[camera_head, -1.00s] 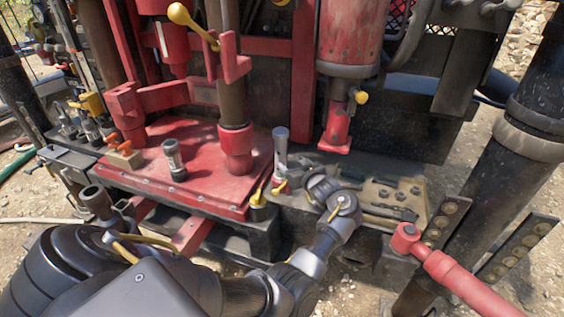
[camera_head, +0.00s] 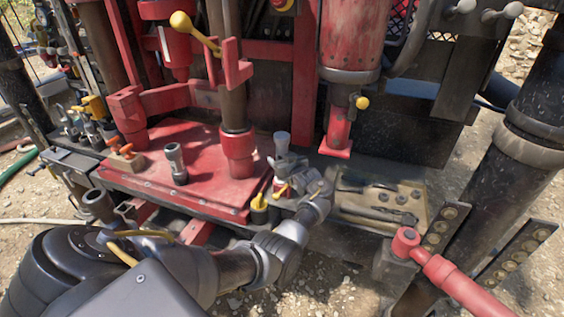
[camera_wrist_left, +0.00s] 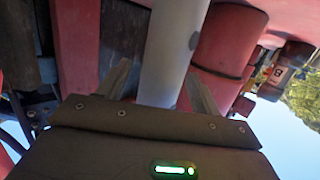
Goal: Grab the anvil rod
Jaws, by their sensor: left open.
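The anvil rod (camera_head: 282,141) is a grey upright cylinder standing right of the red deck plate; its lower part is hidden behind my left gripper. My left gripper (camera_head: 284,168) is at the rod, with its jaws open. In the left wrist view the pale grey rod (camera_wrist_left: 173,48) runs between the two spread fingers (camera_wrist_left: 160,88). I cannot tell whether either finger touches it. My right gripper is not in view.
A red deck plate (camera_head: 205,165) with a short grey cylinder (camera_head: 176,163) lies to the left. A tan tool tray (camera_head: 378,207) lies to the right. A red pipe (camera_head: 238,142) stands close behind, and a red hydraulic cylinder (camera_head: 455,285) is at the lower right.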

